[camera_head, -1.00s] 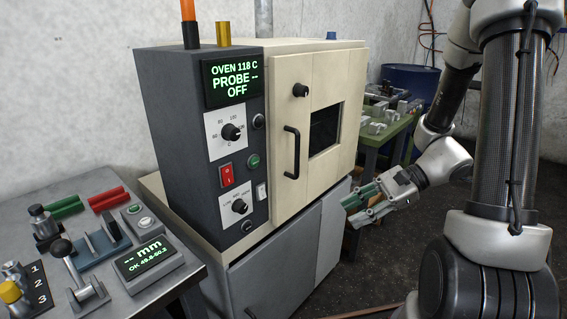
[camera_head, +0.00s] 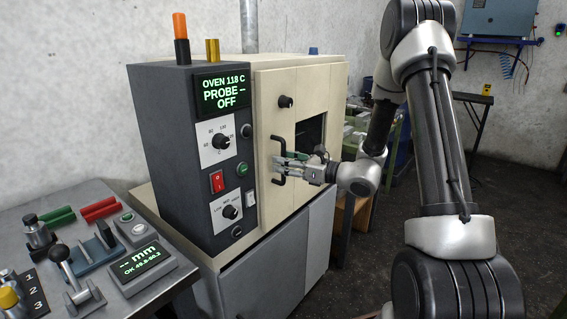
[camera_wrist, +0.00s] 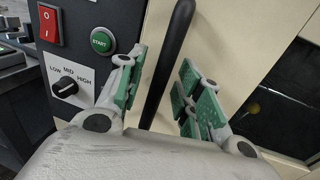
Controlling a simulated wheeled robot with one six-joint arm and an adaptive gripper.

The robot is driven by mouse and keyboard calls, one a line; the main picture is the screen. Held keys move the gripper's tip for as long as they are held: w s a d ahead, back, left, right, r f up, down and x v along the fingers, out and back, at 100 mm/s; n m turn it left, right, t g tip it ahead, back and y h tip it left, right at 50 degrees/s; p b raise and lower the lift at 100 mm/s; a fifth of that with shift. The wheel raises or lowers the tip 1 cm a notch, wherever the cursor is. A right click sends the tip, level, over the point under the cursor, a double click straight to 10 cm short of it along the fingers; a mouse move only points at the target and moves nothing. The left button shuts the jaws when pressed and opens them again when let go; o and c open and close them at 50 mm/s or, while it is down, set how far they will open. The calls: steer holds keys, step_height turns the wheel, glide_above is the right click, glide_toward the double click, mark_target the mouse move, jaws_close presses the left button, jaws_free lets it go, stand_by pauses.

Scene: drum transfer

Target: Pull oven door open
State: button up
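The oven door (camera_head: 283,118) is a cream panel with a dark window and looks closed. Its black bar handle (camera_head: 277,160) stands upright near the door's left edge. My gripper (camera_head: 282,168) is at the handle in the head view. In the wrist view the handle (camera_wrist: 167,65) passes between the two green-padded fingers of my gripper (camera_wrist: 160,98). The fingers are apart, with gaps on both sides of the handle, the left finger being nearer to it. The handle's lower end is hidden behind my gripper in the wrist view.
The grey control panel (camera_head: 205,150) with knobs and a red switch is left of the door. The green start button (camera_wrist: 103,40) is close to my left finger. A steel bench (camera_head: 60,235) with gauges stands at the left.

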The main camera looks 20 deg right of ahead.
steer(key=shift+w+a, duration=0.15)
steer(key=shift+a, duration=0.05)
steer(key=shift+c, duration=0.3)
jaws_close()
